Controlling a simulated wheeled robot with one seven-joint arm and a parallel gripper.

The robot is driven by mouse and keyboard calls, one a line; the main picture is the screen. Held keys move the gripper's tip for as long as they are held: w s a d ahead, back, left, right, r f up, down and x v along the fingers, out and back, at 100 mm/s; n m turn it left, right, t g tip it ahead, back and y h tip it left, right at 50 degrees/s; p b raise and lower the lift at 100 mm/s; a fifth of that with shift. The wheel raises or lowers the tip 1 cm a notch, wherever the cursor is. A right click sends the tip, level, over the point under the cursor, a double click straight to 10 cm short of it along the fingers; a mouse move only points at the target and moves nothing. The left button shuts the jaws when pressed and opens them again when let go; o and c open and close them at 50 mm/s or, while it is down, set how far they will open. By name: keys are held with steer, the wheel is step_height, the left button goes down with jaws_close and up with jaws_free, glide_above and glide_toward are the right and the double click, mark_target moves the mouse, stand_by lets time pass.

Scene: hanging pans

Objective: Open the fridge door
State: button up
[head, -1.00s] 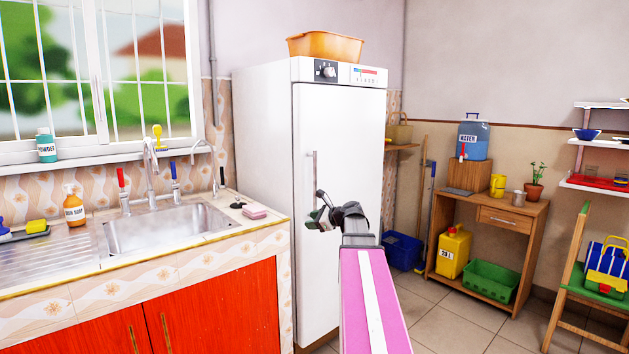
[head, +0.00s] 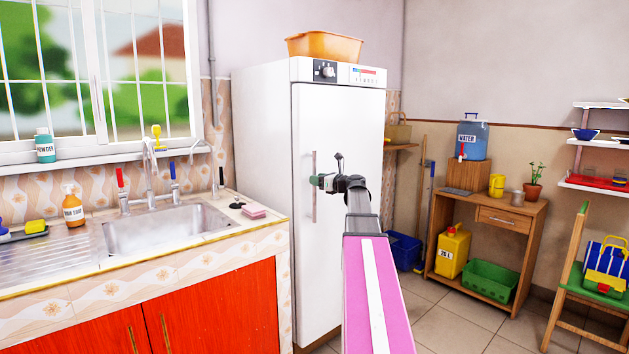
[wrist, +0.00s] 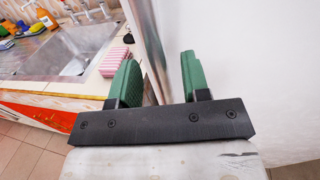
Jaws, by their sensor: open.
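The white fridge (head: 262,150) stands upright with its door (head: 350,135) closed. A thin vertical grey handle (head: 314,212) runs along the left part of the door. My gripper (head: 316,181) is at about the middle height of the handle and overlaps it in the head view. In the wrist view my gripper (wrist: 160,62) shows two green fingers spread apart. A grey vertical strip (wrist: 151,45) shows between them; I cannot tell whether it is the handle or the door's edge. The white door surface (wrist: 255,80) fills the right side.
The sink counter (head: 190,262) with red cabinets stands close to the fridge's left. An orange basin (head: 325,47) sits on top of the fridge. A wooden desk (head: 490,215) is at the back right. Tiled floor (head: 440,310) is clear in front of it.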

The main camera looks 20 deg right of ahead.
steer(key=shift+x, duration=1)
jaws_close()
steer(key=shift+s, duration=0.1)
